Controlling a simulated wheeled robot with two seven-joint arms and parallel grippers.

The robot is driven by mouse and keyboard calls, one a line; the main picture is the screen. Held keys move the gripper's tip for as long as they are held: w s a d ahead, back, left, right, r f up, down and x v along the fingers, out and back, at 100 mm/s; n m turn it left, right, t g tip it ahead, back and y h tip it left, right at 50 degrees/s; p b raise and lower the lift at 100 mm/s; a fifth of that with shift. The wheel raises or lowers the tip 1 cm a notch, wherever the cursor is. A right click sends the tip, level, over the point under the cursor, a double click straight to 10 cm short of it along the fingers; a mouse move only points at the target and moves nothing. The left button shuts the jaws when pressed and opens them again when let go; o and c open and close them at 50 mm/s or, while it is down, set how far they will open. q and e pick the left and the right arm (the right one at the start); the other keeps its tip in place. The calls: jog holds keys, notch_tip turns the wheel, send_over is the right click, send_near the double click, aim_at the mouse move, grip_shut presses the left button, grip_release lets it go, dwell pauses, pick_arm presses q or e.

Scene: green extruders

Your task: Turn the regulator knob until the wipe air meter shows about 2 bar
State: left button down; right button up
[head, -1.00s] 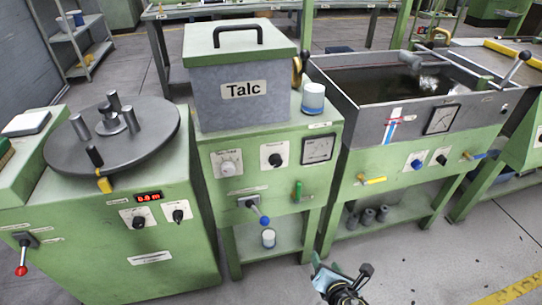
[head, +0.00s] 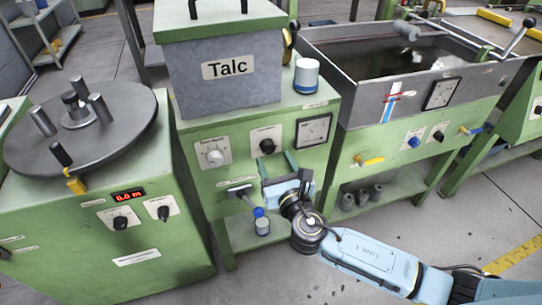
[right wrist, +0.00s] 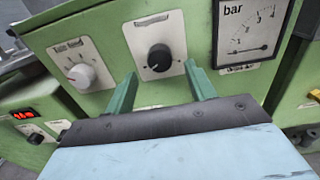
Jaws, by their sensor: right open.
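A black regulator knob (head: 267,146) on a white plate sits on the front of the green talc cabinet, and shows in the right wrist view (right wrist: 159,58). A square bar meter (head: 313,130) is to its right. In the right wrist view the meter (right wrist: 250,28) has its needle lying low, below the 1 mark. My right gripper (head: 277,172) is open, just below and in front of the knob. In the right wrist view its green fingers (right wrist: 160,72) stand apart on either side of the knob's lower area, with nothing between them. My left gripper is not in view.
A white dial knob (head: 215,157) is left of the black knob. Below are a blue-tipped lever (head: 240,193) and a cup (head: 262,225). The trough cabinet at right has another meter (head: 441,93), a blue knob (head: 414,142) and yellow handle (head: 368,161).

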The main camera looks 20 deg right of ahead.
aim_at(269, 151)
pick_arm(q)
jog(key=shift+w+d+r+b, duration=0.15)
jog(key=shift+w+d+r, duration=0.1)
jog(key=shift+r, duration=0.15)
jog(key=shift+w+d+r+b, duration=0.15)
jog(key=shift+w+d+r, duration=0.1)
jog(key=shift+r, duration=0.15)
pick_arm(e)
jog(key=shift+w+a, duration=0.1)
jog(key=shift+w, duration=1.75)
jog(key=c, duration=1)
